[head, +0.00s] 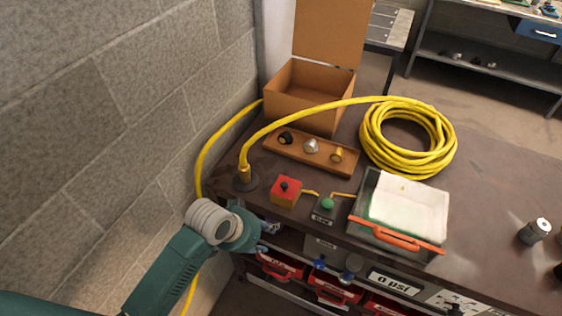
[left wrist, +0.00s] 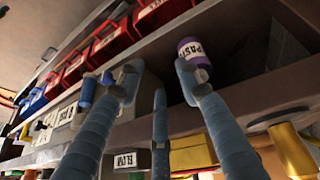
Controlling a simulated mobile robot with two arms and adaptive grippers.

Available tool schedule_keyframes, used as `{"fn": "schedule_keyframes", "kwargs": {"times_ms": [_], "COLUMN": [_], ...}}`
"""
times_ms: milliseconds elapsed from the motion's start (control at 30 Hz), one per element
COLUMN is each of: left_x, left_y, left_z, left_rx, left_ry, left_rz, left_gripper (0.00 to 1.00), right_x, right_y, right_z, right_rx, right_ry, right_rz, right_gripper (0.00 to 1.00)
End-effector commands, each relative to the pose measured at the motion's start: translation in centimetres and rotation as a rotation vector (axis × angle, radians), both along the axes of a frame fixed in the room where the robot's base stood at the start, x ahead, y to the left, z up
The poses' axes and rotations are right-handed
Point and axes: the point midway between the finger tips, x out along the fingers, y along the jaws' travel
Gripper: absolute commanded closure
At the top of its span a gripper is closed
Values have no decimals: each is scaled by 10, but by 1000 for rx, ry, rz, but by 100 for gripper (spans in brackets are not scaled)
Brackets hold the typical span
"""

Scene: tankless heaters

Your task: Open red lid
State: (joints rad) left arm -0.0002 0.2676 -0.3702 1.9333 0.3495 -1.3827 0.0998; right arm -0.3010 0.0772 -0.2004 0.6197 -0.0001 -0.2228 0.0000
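No part is plainly marked as the red lid. A clear box (head: 385,245) with a red-orange front bar (head: 395,236) stands at the bench's front edge, with white material inside. A small red box (head: 286,192) with a black knob stands left of it. Red bins (head: 280,265) sit under the bench top; they also show in the left wrist view (left wrist: 112,42). My left gripper (head: 258,240) is at the bench's front left edge, left of the clear box and below the red box. Its blue-grey fingers (left wrist: 158,85) are spread with nothing held. My right gripper is out of view.
A purple can (left wrist: 194,52) marked PASTE is close to one left fingertip. A green button box (head: 326,206), wooden tray (head: 310,153), yellow hose coil (head: 408,138) and open cardboard box (head: 300,90) occupy the bench. A block wall (head: 120,100) bounds the left. The right bench top is mostly clear.

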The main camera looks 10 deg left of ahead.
Motion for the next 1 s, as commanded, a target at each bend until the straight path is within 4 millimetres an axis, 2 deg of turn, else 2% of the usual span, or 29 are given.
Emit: {"fn": "schedule_keyframes", "kwargs": {"times_ms": [33, 100, 300, 400, 500, 600, 733, 867, 1000], "left_x": [10, 18, 45, 55, 60, 62, 63, 67, 74], "left_y": [-9, -19, -31, -28, -22, -18, -16, -20, -28], "left_z": [50, 84, 160, 193, 218, 233, 236, 223, 200], "left_rx": [-5, -6, 28, 64, 100, 124, 136, 135, 133], "left_ry": [-30, -41, -57, -55, -46, -39, -29, -26, -26], "left_rz": [-44, -99, -228, -275, -305, -321, -328, -327, -327], "left_gripper": [64, 64, 64, 64, 64, 64, 64, 64, 64], "right_x": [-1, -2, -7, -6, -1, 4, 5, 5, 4], "right_y": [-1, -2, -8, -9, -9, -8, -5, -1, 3], "right_z": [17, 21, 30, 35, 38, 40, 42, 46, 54], "right_rx": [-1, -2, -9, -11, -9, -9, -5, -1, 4], "right_ry": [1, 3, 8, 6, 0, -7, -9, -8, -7], "right_rz": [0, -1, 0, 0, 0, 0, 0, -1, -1], "right_gripper": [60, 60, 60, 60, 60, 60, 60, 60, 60]}}
